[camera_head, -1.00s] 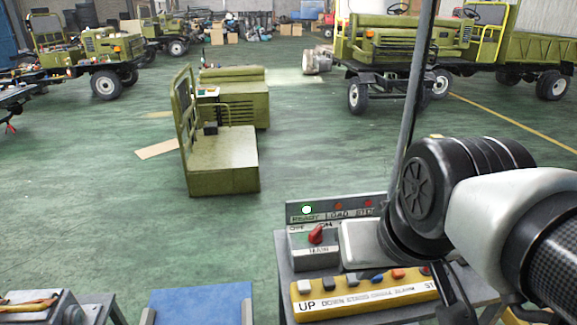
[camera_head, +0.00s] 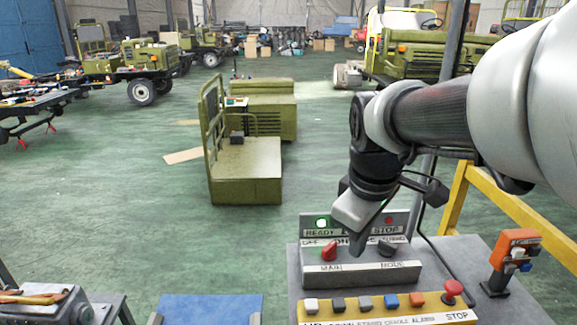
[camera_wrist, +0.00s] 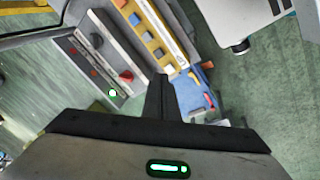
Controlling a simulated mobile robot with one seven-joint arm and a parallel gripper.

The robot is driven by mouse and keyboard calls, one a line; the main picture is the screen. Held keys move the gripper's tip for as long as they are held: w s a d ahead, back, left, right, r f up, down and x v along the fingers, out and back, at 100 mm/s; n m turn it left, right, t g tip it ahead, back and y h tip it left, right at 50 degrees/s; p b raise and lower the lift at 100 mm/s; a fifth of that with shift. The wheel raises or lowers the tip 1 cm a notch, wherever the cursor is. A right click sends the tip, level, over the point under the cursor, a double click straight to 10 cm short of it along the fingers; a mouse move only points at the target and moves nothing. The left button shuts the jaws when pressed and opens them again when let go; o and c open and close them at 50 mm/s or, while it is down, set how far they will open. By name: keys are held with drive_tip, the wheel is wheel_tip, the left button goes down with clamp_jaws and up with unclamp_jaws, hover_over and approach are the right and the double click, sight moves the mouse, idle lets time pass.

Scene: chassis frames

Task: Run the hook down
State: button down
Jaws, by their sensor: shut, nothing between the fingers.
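The yellow button box (camera_head: 390,317) lies at the front of the bench. It has a row of buttons: a white one (camera_head: 311,305), a dark one (camera_head: 338,304), several others and a red STOP button (camera_head: 452,289). Its left lettering is partly cut off. Behind it is a grey panel with a red MAIN knob (camera_head: 329,251), a dark MODE knob (camera_head: 388,248) and a lit green READY lamp (camera_head: 321,223). My gripper (camera_head: 357,252) is shut and empty, pointing down in front of the lamp panel. In the wrist view its fingers (camera_wrist: 158,85) are together near the red knob (camera_wrist: 126,76). No hook is visible.
An orange control box (camera_head: 520,250) stands at the bench's right. A yellow frame (camera_head: 510,208) rises behind it. A blue-topped surface (camera_head: 208,308) is left of the bench.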

sight(339, 303)
drive_tip(key=w+f+n+g+b, duration=0.2)
drive_tip(key=w+f+n+g, duration=0.1)
drive_tip(key=w+f+n, duration=0.5)
wheel_tip(339, 303, down, 3)
drive_tip(key=shift+w+d+r+n+y, duration=0.1)
drive_tip(key=shift+w+d+n+y, duration=0.2)
drive_tip(key=shift+w+d+n, duration=0.15)
wheel_tip(339, 303, down, 14)
drive_tip(key=shift+b, duration=0.5)
drive_tip(key=shift+s, duration=0.1)
